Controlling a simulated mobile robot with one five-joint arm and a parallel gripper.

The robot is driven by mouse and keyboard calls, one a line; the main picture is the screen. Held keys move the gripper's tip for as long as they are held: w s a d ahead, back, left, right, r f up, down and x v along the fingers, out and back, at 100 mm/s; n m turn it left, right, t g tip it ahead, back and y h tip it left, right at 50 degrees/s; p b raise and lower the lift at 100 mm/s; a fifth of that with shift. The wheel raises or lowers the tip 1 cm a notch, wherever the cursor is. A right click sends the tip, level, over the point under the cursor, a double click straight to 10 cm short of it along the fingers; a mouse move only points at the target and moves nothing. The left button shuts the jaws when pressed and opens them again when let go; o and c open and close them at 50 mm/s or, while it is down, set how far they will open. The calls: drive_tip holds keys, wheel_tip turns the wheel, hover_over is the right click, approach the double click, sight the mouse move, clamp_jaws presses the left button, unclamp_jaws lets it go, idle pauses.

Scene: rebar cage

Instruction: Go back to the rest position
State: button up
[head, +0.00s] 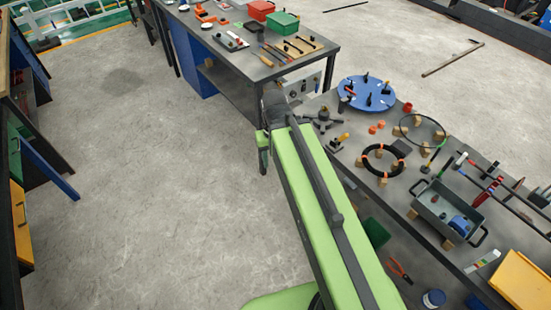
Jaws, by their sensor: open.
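My green arm (318,205) rises from the bottom middle of the head view and reaches away over the gap beside the right-hand table. Its far end is a dark joint (275,104) just in front of the near corner of the back workbench. I cannot make out my gripper or its fingers beyond this joint. No held object can be seen.
A long grey table (385,215) at right carries a blue round tray (366,93), a black ring (384,160) and a grey metal tray (448,213). The back workbench (328,47) holds tools and boxes. Drawers (20,222) stand open at left. Bare floor (150,170) lies between.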

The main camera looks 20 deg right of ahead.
wheel_tip(320, 180, down, 4)
drive_tip(key=b, duration=0.3)
drive_tip(key=shift+s+r+b, duration=0.15)
drive_tip(key=shift+b, duration=0.2)
idle(0.6)
